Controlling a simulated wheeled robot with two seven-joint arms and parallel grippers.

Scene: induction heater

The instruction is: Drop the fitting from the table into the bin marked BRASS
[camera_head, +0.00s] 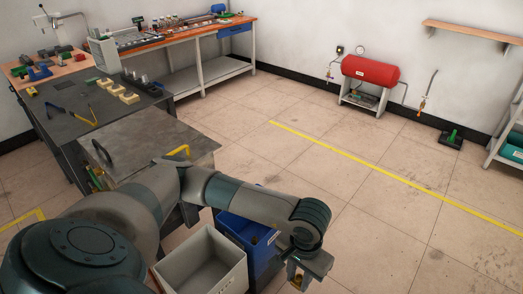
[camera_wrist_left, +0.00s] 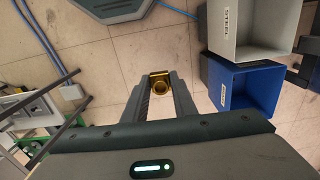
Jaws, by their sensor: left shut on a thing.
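My left gripper (camera_head: 299,279) is shut on a small brass-coloured fitting (camera_wrist_left: 158,88), a hollow round piece held at the fingertips in the left wrist view. The fitting also shows partly in the head view (camera_head: 297,283). The gripper is out over the floor, to the right of the blue bin (camera_head: 265,262). In the left wrist view the blue bin (camera_wrist_left: 262,86) is open-topped, right of the fingers, with a white label too small to read surely. My right gripper is not in view.
A grey bin (camera_head: 226,280) stands beside the blue bin; its label looks like STEEL in the left wrist view (camera_wrist_left: 247,48). A dark worktable (camera_head: 70,115) stands at the left. A red tank (camera_head: 370,72) is by the back wall. Open floor lies to the right.

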